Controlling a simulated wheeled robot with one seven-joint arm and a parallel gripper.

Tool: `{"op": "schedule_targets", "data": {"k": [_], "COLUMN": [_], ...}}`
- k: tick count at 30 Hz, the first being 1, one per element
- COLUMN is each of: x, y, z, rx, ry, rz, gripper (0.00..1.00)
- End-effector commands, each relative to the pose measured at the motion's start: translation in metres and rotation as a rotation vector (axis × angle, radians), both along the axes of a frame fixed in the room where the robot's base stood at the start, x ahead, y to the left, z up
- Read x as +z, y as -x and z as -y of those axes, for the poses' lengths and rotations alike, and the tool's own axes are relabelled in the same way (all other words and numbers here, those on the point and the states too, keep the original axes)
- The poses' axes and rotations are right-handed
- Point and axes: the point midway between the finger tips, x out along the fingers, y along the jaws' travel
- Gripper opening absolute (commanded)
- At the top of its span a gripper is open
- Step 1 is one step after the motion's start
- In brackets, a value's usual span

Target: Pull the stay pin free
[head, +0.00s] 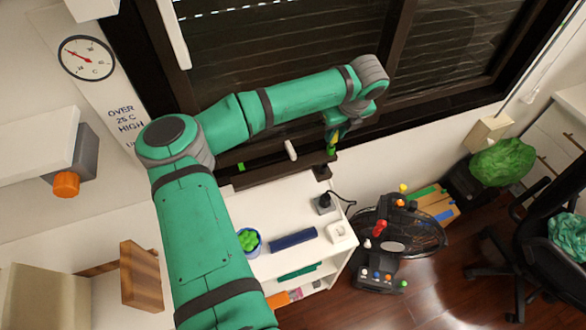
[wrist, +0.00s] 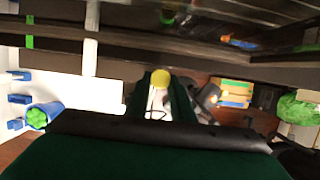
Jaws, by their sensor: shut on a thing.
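The stay pin shows as a yellow round knob (wrist: 160,78) between my gripper's fingers in the wrist view. My gripper (head: 334,134) hangs down at the dark window frame in the head view, shut on the pin, with a bit of yellow showing at its tips. The pin's shaft is hidden, so I cannot tell whether it sits in a hole. The dark window frame (head: 270,170) runs along the wall just below my gripper, with a white handle (head: 290,150) to the left of it.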

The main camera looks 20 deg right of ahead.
Motion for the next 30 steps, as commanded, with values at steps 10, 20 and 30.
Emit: {"op": "schedule_targets", "data": {"k": [10,20,30], "x": [0.019,0.035,0.043], "y": [0.0,-0.001,-0.001], "z": [0.0,-0.002,-0.003], "rx": [0.0,0.003,0.003], "ry": [0.001,0.0,0.0], "rz": [0.002,0.001,0.0], "gripper": [0.0,0.0,0.0]}}
